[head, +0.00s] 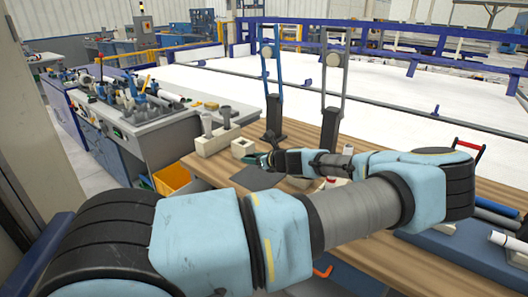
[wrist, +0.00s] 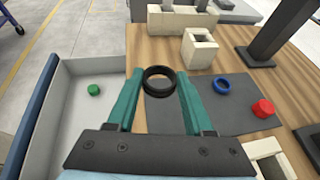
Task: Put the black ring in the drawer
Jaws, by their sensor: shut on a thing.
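The black ring (wrist: 159,92) is between the teal fingertips of my gripper (wrist: 159,78), with a finger on each side. The ring appears above the left edge of the dark mat; its exact height is hard to tell. The open drawer (wrist: 78,125), pale grey inside with a blue side, lies left of my gripper in the wrist view. A green cap (wrist: 93,90) rests in it. In the head view my gripper (head: 264,160) is small, over the near left part of the table, and the ring cannot be made out there.
A blue ring (wrist: 221,85) and a red cap (wrist: 263,107) lie on the dark mat (wrist: 215,118). Cream square blocks (wrist: 199,50) stand behind it on the wooden table. A dark upright stand (wrist: 270,45) is at right.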

